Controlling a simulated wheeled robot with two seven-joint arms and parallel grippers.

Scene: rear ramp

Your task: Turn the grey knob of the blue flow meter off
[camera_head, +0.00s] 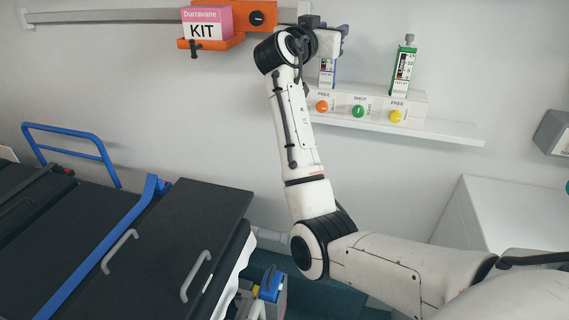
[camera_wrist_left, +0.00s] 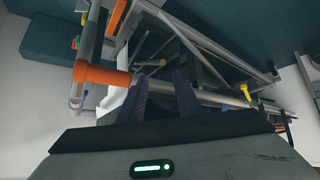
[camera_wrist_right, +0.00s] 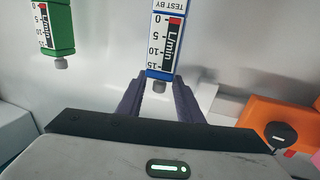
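The blue flow meter (camera_head: 328,73) stands upright on the white wall panel, partly behind my right gripper (camera_head: 336,36) in the head view. In the right wrist view the blue flow meter (camera_wrist_right: 168,40) appears upside down, with its grey knob (camera_wrist_right: 161,87) at the near end. My right gripper (camera_wrist_right: 159,84) is open, with one purple finger on each side of the knob. Gaps show between the knob and both fingers. My left gripper (camera_wrist_left: 160,82) is open and empty in the left wrist view; it is not in the head view.
A green flow meter (camera_head: 404,70) stands to the right on the panel (camera_head: 420,104), above orange, green and yellow knobs. An orange bracket (camera_head: 215,45) with a pink KIT box (camera_head: 207,22) is at the left. A stretcher (camera_head: 180,225) fills the lower left. Metal tubes (camera_wrist_left: 190,45) lie before my left gripper.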

